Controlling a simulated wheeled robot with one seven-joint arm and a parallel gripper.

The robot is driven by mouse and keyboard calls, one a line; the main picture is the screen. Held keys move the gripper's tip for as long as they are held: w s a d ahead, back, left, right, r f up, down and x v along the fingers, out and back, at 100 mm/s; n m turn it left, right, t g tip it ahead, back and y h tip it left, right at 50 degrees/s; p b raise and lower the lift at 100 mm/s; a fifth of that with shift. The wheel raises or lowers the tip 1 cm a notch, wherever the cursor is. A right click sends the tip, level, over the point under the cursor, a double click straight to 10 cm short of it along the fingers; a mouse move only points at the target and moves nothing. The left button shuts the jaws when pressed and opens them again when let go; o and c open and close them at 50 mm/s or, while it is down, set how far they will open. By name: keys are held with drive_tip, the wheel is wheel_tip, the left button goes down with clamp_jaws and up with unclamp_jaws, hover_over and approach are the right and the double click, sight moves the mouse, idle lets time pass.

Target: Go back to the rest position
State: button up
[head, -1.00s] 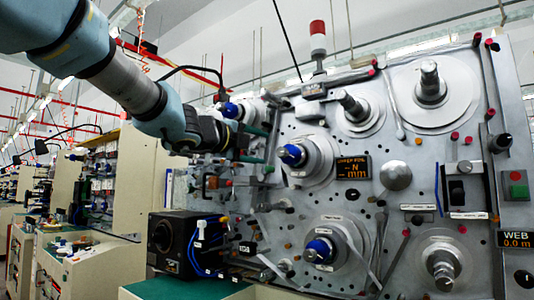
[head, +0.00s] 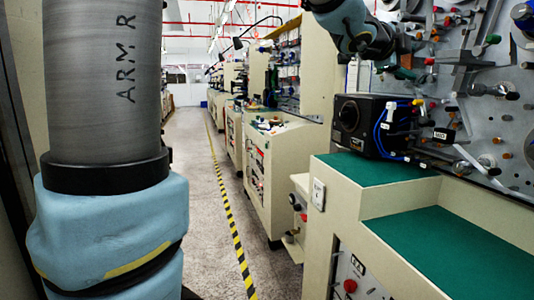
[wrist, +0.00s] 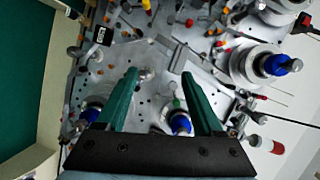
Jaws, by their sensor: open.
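My gripper (wrist: 158,73) shows in the wrist view with two green fingers spread apart and nothing between them. The metal panel (wrist: 150,70) lies beyond the fingers. A blue-tipped spindle (wrist: 279,65) stands to the right of the fingers. Another blue-tipped spindle (wrist: 180,123) shows between the fingers, farther back, and a third (wrist: 92,113) is left of them, partly hidden by the gripper's base. In the head view my gripper (head: 403,72) is small at the upper right, in front of the panel. I cannot tell its exact distance from the panel there.
A black box (head: 371,122) with blue cables stands on the green-topped bench (head: 455,255) below the gripper. Cream cabinets (head: 262,165) line an aisle (head: 190,200) with a yellow-black floor stripe. The aisle floor is clear. Part of my arm fills the left.

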drive_tip(key=w+a+f+n+t+y, duration=0.1)
drive_tip(key=w+a+f+n+y, duration=0.25)
drive_tip(key=a+f, duration=0.35)
drive_tip(key=w+a+f+n+y, duration=0.3)
drive_tip(key=a+f+n, duration=0.2)
drive_tip(key=a+f, duration=0.1)
drive_tip(key=s+a+f+n+g+y, duration=0.2)
drive_tip(key=a+f+n+y, duration=0.35)
drive_tip(key=a+f, duration=0.75)
drive_tip(key=s+a+f+n+g+y, duration=0.1)
drive_tip(key=s+a+f+n+g, duration=0.5)
drive_tip(key=s+a+f+n, duration=0.5)
drive_tip(key=s+a+f, duration=0.1)
drive_tip(key=s+a, duration=0.2)
drive_tip(key=s, duration=0.1)
drive_tip(key=shift+s+f+g, duration=0.2)
drive_tip(key=shift+g, duration=0.1)
